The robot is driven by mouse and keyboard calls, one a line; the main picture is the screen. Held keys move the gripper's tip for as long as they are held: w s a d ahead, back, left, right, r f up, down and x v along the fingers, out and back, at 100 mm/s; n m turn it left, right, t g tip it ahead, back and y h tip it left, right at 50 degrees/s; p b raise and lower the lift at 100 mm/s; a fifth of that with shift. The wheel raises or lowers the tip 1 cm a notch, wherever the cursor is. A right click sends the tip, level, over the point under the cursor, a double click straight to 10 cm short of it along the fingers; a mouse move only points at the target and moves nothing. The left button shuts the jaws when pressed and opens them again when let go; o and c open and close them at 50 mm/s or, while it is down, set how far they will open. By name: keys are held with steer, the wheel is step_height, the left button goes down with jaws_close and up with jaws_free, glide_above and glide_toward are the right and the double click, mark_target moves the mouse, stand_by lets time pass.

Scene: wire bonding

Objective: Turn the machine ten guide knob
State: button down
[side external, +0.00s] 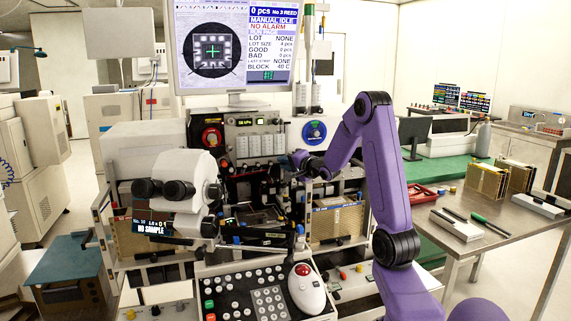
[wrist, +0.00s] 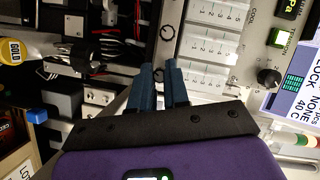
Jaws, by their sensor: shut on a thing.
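My gripper (side external: 297,161) is at the front of the bonding machine (side external: 262,150), at the right end of its row of pale switch panels in the side external view. In the wrist view, the two blue fingers of my gripper (wrist: 161,73) are nearly parallel, with a narrow gap. A small round guide knob (wrist: 158,75) shows between the fingertips, on the pale metal strip beside the white numbered modules. The fingers are shut on it. Most of the knob is hidden by them, so its turn angle cannot be told.
A black knob (wrist: 268,76) and a green-lit button (wrist: 280,38) lie right of the white modules (wrist: 212,50) in the wrist view. Wires and a yellow GOLD spool (wrist: 12,52) are at left. The microscope head (side external: 180,180) and keypad console (side external: 250,295) stand in front of the machine.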

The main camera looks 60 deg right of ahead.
steer(key=shift+m+t, duration=0.4)
steer(key=shift+m, duration=0.6)
steer(key=c, duration=1.1)
jaws_free()
